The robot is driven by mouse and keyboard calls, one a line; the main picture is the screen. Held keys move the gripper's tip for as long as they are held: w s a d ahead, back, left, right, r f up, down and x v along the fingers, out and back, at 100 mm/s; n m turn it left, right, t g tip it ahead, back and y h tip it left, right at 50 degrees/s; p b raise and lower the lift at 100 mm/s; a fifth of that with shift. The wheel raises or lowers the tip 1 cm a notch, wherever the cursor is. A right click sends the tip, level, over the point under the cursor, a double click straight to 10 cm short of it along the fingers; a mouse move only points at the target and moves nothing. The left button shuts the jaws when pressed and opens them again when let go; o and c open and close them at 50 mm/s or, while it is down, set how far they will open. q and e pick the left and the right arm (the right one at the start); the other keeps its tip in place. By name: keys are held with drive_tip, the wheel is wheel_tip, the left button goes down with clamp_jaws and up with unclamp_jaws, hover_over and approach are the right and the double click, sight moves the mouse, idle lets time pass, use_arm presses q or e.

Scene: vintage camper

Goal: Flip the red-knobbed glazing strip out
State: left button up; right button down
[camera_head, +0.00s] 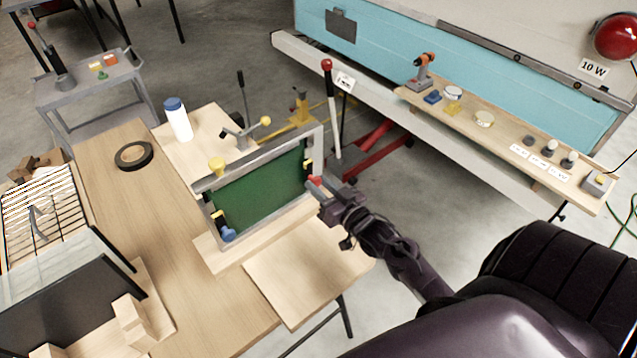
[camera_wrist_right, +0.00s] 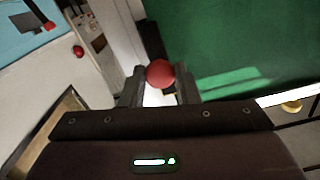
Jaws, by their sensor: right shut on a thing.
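The window frame (camera_head: 225,180) stands upright on a wooden base on the bench, with a green pane (camera_head: 262,188) in it. A red knob (camera_head: 315,180) is at the frame's right side. My right gripper (camera_head: 318,184) is shut on this red knob, which shows between the two fingers in the right wrist view (camera_wrist_right: 160,74). The strip behind the knob is mostly hidden by the gripper. A yellow knob (camera_head: 217,164) is on the top left of the frame and a blue knob (camera_head: 228,234) at the lower left. My left gripper is not in view.
A black tape roll (camera_head: 134,155) and a white bottle with a blue cap (camera_head: 178,119) stand on the bench. A wire rack (camera_head: 40,215) is at the left. A shelf board (camera_head: 520,130) with small items runs along the camper at the right.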

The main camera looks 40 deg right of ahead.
drive_tip(key=c, duration=1.5)
unclamp_jaws()
drive_tip(key=shift+s+f, duration=0.1)
drive_tip(key=shift+f, duration=0.05)
drive_tip(key=o, duration=0.4)
drive_tip(key=shift+s, duration=0.2)
drive_tip(key=s+b, duration=0.1)
drive_tip(key=s, duration=0.6)
drive_tip(key=shift+s+d+b, duration=0.3)
drive_tip(key=shift+s+b, duration=0.05)
drive_tip(key=shift+s, duration=0.05)
